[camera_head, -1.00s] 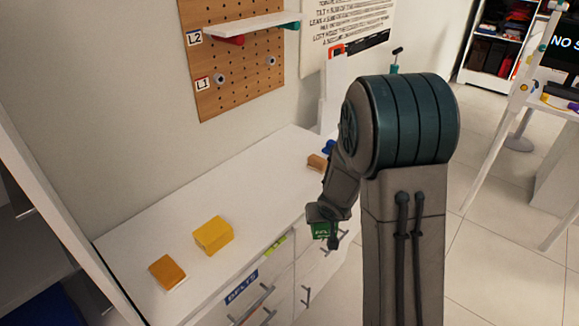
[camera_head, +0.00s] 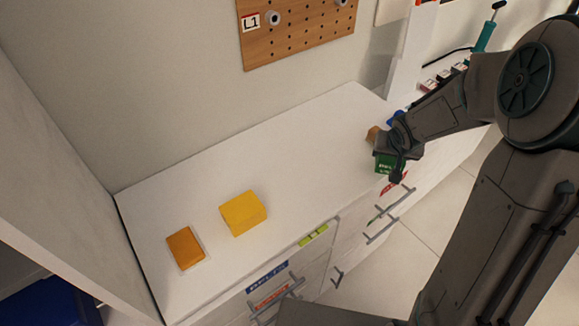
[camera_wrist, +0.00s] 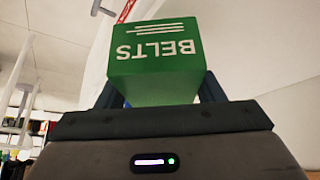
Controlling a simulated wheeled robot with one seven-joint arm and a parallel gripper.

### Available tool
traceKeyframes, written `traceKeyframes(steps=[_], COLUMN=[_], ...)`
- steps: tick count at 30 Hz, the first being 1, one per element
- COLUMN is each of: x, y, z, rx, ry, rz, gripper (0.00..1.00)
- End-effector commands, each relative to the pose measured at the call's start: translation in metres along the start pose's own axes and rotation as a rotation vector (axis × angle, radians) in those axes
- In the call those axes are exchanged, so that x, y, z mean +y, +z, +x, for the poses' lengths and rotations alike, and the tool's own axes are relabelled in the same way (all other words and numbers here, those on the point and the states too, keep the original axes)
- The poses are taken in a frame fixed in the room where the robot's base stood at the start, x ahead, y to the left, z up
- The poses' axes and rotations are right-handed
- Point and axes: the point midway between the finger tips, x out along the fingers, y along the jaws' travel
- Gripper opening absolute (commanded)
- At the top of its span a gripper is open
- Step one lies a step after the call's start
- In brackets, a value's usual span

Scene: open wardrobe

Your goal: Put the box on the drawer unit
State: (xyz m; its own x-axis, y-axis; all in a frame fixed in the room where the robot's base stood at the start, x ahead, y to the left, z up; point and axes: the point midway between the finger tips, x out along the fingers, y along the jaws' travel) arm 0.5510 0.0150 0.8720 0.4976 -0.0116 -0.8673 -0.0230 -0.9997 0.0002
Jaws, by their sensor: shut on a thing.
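The box is green with white "BELTS" lettering (camera_wrist: 157,60), and it fills the middle of the wrist view. My gripper (camera_wrist: 160,92) is shut on it, one finger on each side. In the head view the green box (camera_head: 387,163) hangs below my gripper (camera_head: 391,150), at the front edge of the drawer unit. The white drawer unit (camera_head: 300,165) has a flat top and grey handles on its front. From this view I cannot tell whether the box touches the unit.
A yellow block (camera_head: 243,213) and an orange book-like item (camera_head: 185,248) lie on the unit's left part. A brown block (camera_head: 373,133) and a blue item stand behind my gripper. The top's middle is clear. A pegboard (camera_head: 296,28) hangs on the wall above.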

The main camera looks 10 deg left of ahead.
Motion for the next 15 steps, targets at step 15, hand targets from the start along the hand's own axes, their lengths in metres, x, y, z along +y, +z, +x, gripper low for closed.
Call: traceKeyframes(steps=[15], x=[-0.052], y=[-0.003], z=[-0.030], rx=[0.007], ry=[0.000], rz=[0.007], gripper=[0.37])
